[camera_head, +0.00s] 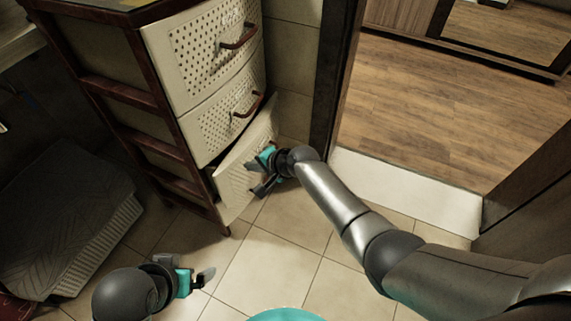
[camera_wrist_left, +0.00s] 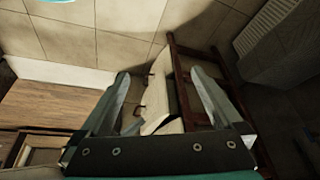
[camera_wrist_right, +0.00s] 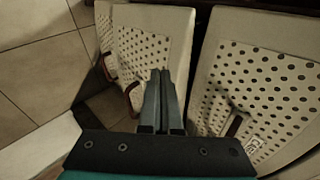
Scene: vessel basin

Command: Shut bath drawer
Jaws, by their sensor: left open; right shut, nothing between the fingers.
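A cabinet with dark red-brown posts (camera_head: 125,95) has cream, perforated drawers with dark handles. Its bottom drawer (camera_head: 236,190) stands out from the frame, its front angled. My right gripper (camera_head: 257,172) is at this drawer's front and covers part of it; its fingers (camera_wrist_right: 160,105) are shut and empty. Whether they touch the drawer I cannot tell. The right wrist view shows two perforated fronts, the left one (camera_wrist_right: 155,40) near the floor. My left gripper (camera_head: 205,278) is open and empty, low over the tiles, apart from the cabinet. The left wrist view shows the pulled-out drawer (camera_wrist_left: 160,112) beyond its fingers.
The middle drawer (camera_head: 225,115) and upper drawer (camera_head: 205,45) are above. A dark door frame (camera_head: 330,85) and white threshold (camera_head: 400,190) stand to the right. A grey textured towel or mat (camera_head: 65,205) lies at left. Tiled floor (camera_head: 285,245) in front is clear.

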